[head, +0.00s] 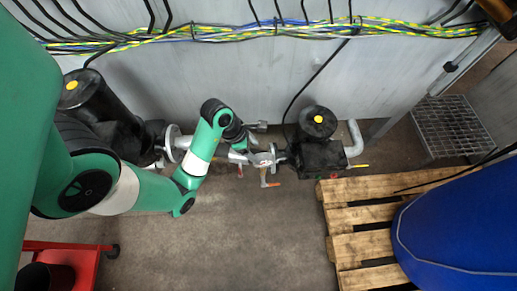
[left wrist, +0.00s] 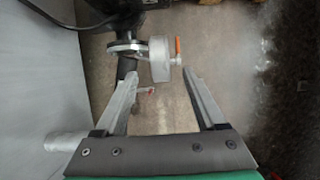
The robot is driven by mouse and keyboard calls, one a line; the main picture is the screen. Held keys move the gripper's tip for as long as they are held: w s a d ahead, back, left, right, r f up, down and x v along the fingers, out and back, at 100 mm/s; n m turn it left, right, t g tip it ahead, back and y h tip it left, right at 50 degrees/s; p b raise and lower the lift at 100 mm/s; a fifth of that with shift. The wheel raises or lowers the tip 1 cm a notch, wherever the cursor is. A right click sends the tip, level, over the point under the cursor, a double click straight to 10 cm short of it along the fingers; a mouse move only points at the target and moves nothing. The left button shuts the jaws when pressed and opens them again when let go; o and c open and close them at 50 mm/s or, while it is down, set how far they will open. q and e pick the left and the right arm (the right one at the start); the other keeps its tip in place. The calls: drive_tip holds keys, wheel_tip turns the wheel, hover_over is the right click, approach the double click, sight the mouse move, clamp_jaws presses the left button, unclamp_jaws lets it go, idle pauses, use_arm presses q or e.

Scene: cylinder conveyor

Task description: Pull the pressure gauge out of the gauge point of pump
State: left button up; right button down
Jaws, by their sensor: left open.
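A pale grey, round, drum-like part (left wrist: 160,62), which looks like the pressure gauge, shows just beyond my fingertips in the left wrist view. It sits beside a flanged dark pipe (left wrist: 124,46), with an orange handle (left wrist: 178,48) at its right. In the head view, a pale round part (head: 263,158) is on the pipework left of the pump (head: 320,152). My left gripper (left wrist: 158,75) is open, its two fingers on either side of the space in front of the drum, seemingly empty. It also shows by the pipework in the head view (head: 248,153). My right gripper is out of view.
A second dark pump (head: 95,105) stands at the left behind my arm. A wooden pallet (head: 355,245) with a blue drum (head: 455,235) is at the right, and a red cart (head: 85,265) at lower left. Cables (head: 260,32) run along the wall. The middle floor is clear.

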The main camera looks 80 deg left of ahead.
sight(267, 161)
use_arm(q)
drive_tip(key=b+x, duration=0.8)
drive_tip(key=x, duration=0.2)
drive_tip(key=shift+w+d+f, duration=0.1)
drive_tip(key=shift+f, duration=0.2)
drive_tip(key=shift+w+f+b, duration=0.2)
drive_tip(key=shift+b, duration=0.1)
clamp_jaws()
idle(1.2)
